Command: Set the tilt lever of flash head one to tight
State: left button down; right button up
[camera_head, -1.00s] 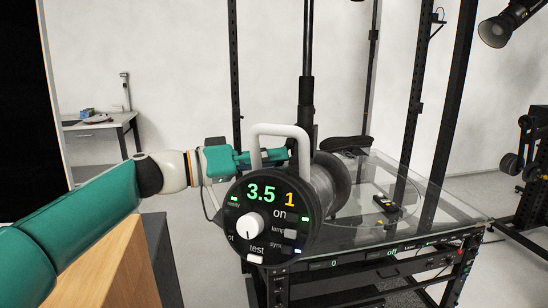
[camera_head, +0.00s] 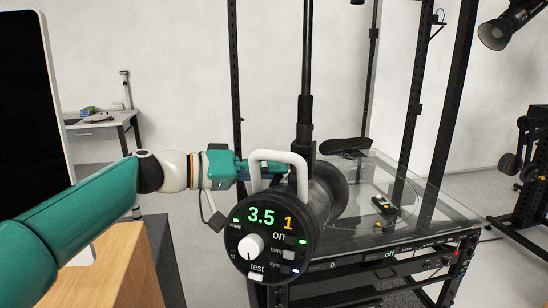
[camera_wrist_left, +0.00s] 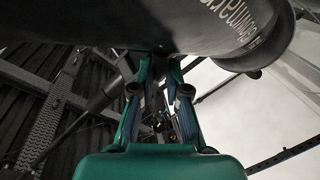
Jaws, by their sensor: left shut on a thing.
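Flash head one (camera_head: 322,212) is a black cylinder. Its round control face shows a green 3.5, an orange 1 and a white knob. A pale grey handle (camera_head: 279,156) arches over it. My left gripper (camera_head: 248,166) reaches in from the left behind the handle, its fingertips partly hidden. In the left wrist view the black flash head body fills the top, and the gripper's fingers (camera_wrist_left: 160,92) are shut on a small dark part just beneath it, which looks like the tilt lever. The lever's shape and angle cannot be made out. My right gripper is not in view.
A black stand pole (camera_head: 305,70) rises behind the flash head. Beyond is a glass-topped turntable bench (camera_head: 430,222) with a small yellow and black device (camera_head: 384,204). A wooden block (camera_head: 110,275) and a white-edged dark panel (camera_head: 30,110) are near at left. A lamp (camera_head: 505,27) hangs upper right.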

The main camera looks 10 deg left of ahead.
pick_arm(q)
jog(key=shift+r+n+g+y+p, duration=0.35)
jog(key=shift+r+n+p, duration=0.2)
jog(key=shift+p, duration=0.5)
jog(key=shift+n+y, duration=0.25)
jog(key=shift+a+r+n+g+y+p, duration=0.1)
jog(key=shift+n+g+y+p, duration=0.2)
jog(key=shift+n+g+y, duration=0.35)
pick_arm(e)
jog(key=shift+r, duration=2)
pick_arm(q)
jog(key=c, duration=1.4)
grip_release()
jog(key=shift+w, duration=0.1)
jog(key=shift+c, duration=0.2)
jog(key=v, duration=0.7)
jog(key=shift+a, duration=0.35)
